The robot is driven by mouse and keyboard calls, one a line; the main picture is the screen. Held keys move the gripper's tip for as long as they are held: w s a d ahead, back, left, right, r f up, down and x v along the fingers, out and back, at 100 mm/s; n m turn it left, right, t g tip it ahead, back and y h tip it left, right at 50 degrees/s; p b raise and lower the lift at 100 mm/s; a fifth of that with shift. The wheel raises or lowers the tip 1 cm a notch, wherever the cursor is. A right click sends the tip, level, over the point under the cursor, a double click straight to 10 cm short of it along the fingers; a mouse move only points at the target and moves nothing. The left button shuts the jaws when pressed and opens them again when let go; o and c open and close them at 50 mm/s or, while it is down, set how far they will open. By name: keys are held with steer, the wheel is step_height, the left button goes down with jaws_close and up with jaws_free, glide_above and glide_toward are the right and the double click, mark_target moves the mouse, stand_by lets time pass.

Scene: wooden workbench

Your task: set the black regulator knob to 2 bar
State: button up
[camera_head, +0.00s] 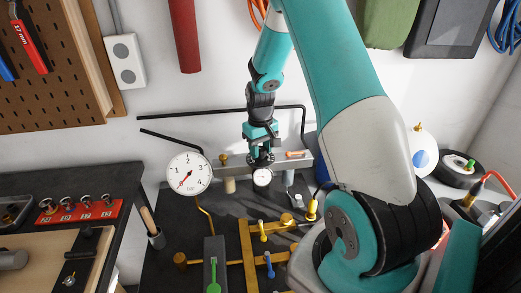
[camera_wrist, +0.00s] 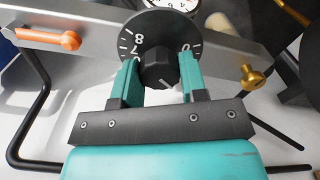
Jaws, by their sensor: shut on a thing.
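The black regulator knob (camera_wrist: 158,68) is in the middle of the wrist view, in front of a black dial disc (camera_wrist: 158,28) with white numerals; 0, 7 and 8 can be read. My gripper (camera_wrist: 160,74) is shut on the knob, with one teal finger on each side. In the head view my gripper (camera_head: 261,158) reaches down to the regulator, and the knob is mostly hidden there. The large white gauge (camera_head: 189,173) is to its left, marked 1 to 4, with its red needle pointing down-left, below 1. A small white gauge (camera_head: 262,177) sits just below my gripper.
A grey rail (camera_head: 228,170) runs behind the regulator. An orange-handled valve (camera_wrist: 55,39) and a brass fitting (camera_wrist: 251,78) flank the knob. Yellow pipes (camera_head: 249,255) with small valves and a green lever (camera_head: 213,287) lie in front. Black pipes (camera_head: 220,112) run along the wall.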

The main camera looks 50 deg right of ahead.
mark_target(260, 149)
steer(key=shift+w+n, duration=0.1)
steer(key=shift+n, duration=0.5)
steer(key=o, duration=0.9)
step_height(260, 149, up, 18)
steer(key=b, duration=0.3)
steer(key=shift+f+b, duration=0.25)
steer(key=shift+b, duration=0.05)
steer(key=shift+a, duration=0.1)
